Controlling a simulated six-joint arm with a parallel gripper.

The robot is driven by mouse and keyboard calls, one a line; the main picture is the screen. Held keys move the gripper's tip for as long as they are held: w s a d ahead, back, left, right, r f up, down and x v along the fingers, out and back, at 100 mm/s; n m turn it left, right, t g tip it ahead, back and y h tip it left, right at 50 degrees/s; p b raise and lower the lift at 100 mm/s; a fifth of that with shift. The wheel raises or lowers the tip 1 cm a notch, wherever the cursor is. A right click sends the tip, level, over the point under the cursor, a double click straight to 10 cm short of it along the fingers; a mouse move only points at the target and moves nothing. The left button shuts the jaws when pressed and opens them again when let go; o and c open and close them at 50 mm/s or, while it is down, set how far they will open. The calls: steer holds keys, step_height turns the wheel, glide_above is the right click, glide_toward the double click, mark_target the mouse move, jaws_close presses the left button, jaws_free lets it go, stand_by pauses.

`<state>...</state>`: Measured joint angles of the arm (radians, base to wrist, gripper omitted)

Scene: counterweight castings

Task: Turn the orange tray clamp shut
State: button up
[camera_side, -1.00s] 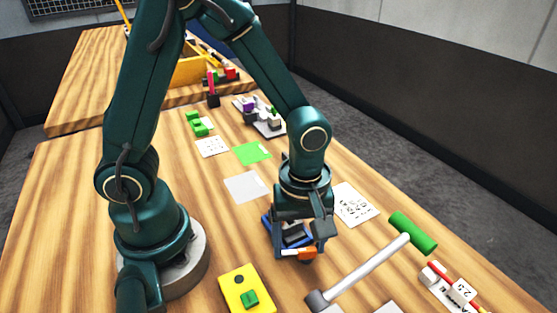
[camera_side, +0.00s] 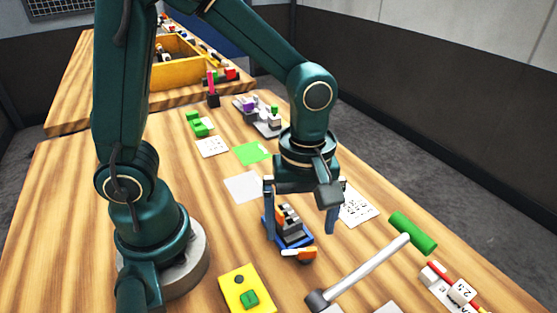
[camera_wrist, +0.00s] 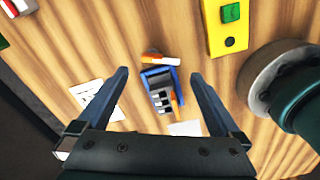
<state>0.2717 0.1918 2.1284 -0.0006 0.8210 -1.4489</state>
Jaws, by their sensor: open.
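The blue tray (camera_side: 305,240) lies on the wooden bench and holds grey blocks (camera_side: 290,224). The orange tray clamp (camera_side: 306,254), with a white part on it, lies across the front end of the tray. It also shows in the wrist view (camera_wrist: 161,60), crosswise at the tray's upper end. A second orange strip (camera_wrist: 177,106) runs along one side of the blocks. My gripper (camera_side: 300,236) is open above the tray, its fingers wide apart on either side. No contact with the clamp shows. I cannot tell whether the clamp is fully shut.
A yellow block with a green knob (camera_side: 247,290) lies front left of the tray. A printed card (camera_side: 357,206) and a grey-white square (camera_side: 245,187) lie behind. A yellow bin (camera_side: 180,72) stands far back.

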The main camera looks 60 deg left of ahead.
mark_target(315, 248)
steer(key=shift+r, duration=0.2)
steer(key=c, duration=0.7)
steer(key=shift+w+r, duration=0.1)
steer(key=shift+r, duration=0.4)
steer(key=c, duration=0.5)
step_height(315, 248, up, 4)
steer(key=shift+r, duration=0.2)
steer(key=f+m, duration=0.3)
steer(key=m, duration=0.3)
steer(key=w+d+f+m, duration=0.1)
steer(key=f+m, duration=0.3)
steer(key=m, duration=0.2)
steer(key=w+f+m, duration=0.1)
steer(key=f+m, duration=0.2)
steer(key=m, duration=0.3)
steer(key=shift+d+f, duration=0.15)
steer(key=shift+f, duration=0.25)
jaws_close()
